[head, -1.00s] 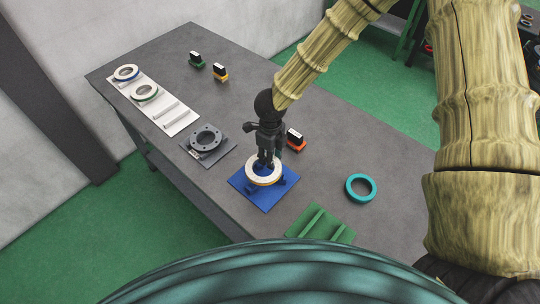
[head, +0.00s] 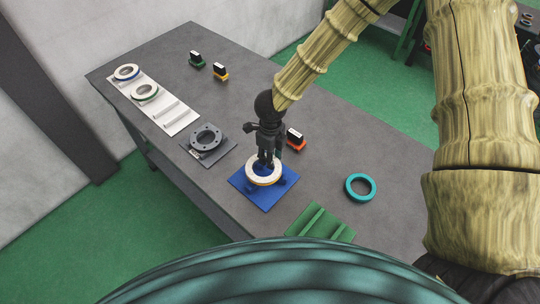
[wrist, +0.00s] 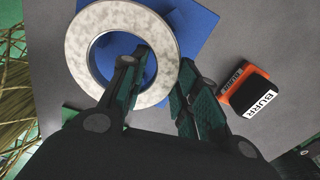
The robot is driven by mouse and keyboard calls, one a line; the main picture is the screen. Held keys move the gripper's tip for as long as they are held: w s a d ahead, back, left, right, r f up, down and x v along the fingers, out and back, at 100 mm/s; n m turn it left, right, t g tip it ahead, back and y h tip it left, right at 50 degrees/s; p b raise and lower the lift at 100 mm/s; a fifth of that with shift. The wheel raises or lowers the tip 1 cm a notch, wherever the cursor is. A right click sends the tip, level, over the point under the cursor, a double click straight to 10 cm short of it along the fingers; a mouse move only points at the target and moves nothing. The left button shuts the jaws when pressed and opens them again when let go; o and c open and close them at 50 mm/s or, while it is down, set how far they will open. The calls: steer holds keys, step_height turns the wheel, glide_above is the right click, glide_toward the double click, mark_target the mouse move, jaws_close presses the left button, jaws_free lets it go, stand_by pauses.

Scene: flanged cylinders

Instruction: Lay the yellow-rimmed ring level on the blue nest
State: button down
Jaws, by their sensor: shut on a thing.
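The yellow-rimmed ring (head: 251,171) is a pale ring with a yellow-orange edge, over the blue nest (head: 264,203), a flat blue plate. In the wrist view the ring (wrist: 87,48) shows its speckled white face, with the blue nest (wrist: 196,22) beneath. My gripper (head: 266,164) points down at the ring. In the wrist view my gripper (wrist: 160,72) has one finger inside the ring's hole and one outside, shut on the ring's wall. The ring looks about level; I cannot tell whether it touches the nest.
A dark flanged part (head: 206,138) sits on a grey plate to the left. An orange-and-black block (head: 295,139) stands close behind the nest. A teal ring (head: 360,187) and a green ridged plate (head: 320,225) lie to the right. A white rack (head: 172,117) holds two rings.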

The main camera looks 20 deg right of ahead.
steer(key=shift+f, duration=0.3)
stand_by(0.5)
steer(key=shift+p, duration=0.65)
stand_by(1.7)
steer(key=shift+f, duration=0.3)
stand_by(1.0)
steer(key=shift+p, duration=0.65)
stand_by(1.6)
steer(key=shift+f, duration=0.5)
stand_by(0.9)
